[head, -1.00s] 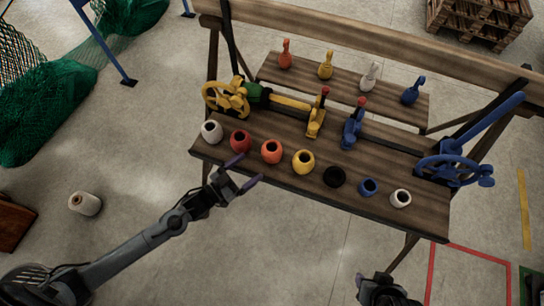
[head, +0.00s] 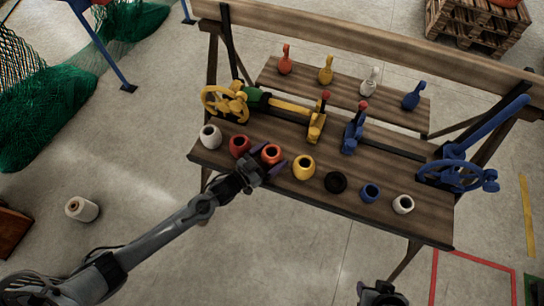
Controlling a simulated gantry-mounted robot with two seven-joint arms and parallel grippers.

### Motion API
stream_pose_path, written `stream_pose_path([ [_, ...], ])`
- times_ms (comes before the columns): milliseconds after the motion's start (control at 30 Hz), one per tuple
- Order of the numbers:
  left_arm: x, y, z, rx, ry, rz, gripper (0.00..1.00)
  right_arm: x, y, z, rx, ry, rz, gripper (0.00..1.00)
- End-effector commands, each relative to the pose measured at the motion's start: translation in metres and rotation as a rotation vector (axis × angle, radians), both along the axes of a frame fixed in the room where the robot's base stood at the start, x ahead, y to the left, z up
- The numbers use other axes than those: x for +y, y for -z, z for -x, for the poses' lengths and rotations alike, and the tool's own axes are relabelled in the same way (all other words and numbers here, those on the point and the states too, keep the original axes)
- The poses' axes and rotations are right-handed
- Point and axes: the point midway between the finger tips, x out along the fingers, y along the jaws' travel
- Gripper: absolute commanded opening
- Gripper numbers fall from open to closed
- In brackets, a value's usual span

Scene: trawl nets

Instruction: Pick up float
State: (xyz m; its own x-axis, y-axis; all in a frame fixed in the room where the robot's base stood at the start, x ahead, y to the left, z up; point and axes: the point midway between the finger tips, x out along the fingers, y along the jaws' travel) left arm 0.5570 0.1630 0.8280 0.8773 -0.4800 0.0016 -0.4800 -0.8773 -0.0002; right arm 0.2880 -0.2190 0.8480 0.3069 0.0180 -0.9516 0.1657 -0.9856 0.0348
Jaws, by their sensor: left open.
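Several small round floats with holes in their tops stand in a row along the front of the wooden bench: white (head: 210,137), red (head: 239,146), orange (head: 271,153), yellow (head: 303,167), black (head: 336,182), blue (head: 370,193) and another white (head: 403,204). My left gripper (head: 262,165) is open at the orange float, with its fingers around the float's near side. I cannot tell whether they touch it. The lower part of the orange float is partly hidden by the gripper. My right gripper (head: 381,295) is at the bottom edge, partly cut off; its jaws are unclear.
Behind the row stand a yellow handwheel clamp (head: 226,103) and a blue handwheel vise (head: 458,174). Several bottle-shaped floats, one orange (head: 285,62), stand on the back shelf. Green netting (head: 45,110) and a twine spool (head: 82,209) are on the left floor.

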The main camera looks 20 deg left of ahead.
Motion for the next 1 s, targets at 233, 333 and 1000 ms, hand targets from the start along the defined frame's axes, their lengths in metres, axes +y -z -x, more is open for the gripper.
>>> stream_pose_path([
  [233,-0.003,0.0002,-0.0054,0.001,-0.001,0.0,0.87,-0.0009,0.0012,0.0002,0.0,-0.002,0.004,0.43],
  [333,-0.0029,0.0002,-0.0054,0.001,-0.001,0.0,0.86,-0.0009,0.0012,0.0002,0.0,-0.002,0.004,0.43],
  [1000,-0.0004,-0.0055,-0.0013,0.0,-0.001,0.0,0.48,0.0011,-0.0016,0.0001,0.002,0.003,-0.004,0.43],
])
